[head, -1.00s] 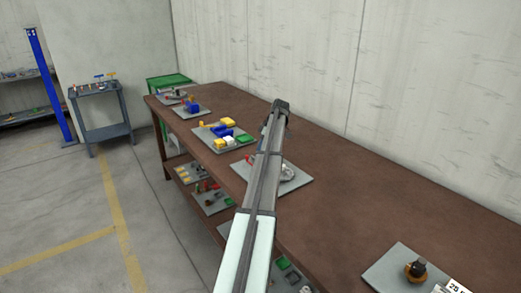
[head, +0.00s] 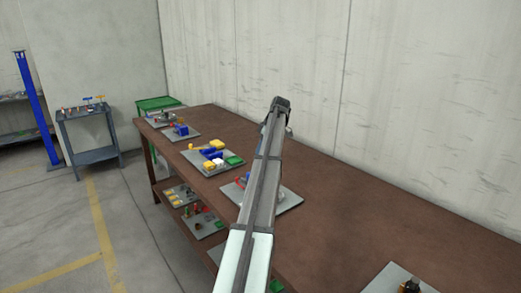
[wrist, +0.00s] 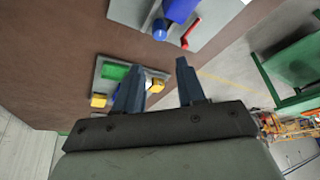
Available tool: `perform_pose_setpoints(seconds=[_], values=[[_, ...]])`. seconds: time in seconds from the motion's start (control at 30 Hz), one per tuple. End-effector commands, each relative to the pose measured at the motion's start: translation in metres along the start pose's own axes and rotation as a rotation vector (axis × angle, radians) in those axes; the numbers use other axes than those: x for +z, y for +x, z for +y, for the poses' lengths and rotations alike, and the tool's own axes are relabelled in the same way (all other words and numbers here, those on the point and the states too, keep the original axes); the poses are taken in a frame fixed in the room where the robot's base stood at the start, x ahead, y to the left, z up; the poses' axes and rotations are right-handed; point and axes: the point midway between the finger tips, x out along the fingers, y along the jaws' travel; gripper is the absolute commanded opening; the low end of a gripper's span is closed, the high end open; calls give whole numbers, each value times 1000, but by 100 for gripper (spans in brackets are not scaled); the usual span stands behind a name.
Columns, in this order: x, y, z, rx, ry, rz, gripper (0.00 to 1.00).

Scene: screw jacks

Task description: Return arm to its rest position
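My arm (head: 258,195) reaches out over the brown workbench in the head view. Its dark far end (head: 281,104) is raised above the bench top, and the fingers cannot be made out there. In the wrist view my gripper (wrist: 160,80) shows two dark fingers spread apart with nothing held between them. Beyond the fingers, a grey plate (wrist: 112,72) with green, yellow and blue parts shows, apart from them. Another plate with a blue part (wrist: 178,12) and a red handle (wrist: 190,31) is at the top.
The workbench (head: 345,220) holds several grey plates with parts; one lies partly behind my arm (head: 290,200). A dark piece (head: 409,286) sits at the bottom edge. A pale wall (head: 420,90) runs behind the bench. A small grey cart (head: 97,155) and blue post (head: 37,105) stand left.

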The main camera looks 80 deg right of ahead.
Motion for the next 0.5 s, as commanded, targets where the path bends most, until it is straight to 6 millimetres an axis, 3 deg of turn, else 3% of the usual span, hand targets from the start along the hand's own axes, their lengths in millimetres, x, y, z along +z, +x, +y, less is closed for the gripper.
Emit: perform_pose_setpoints(seconds=[0.37,0.5], values=[[0,0,0,0,0,0,39],[-9,10,-5,-6,0,-2,39]])
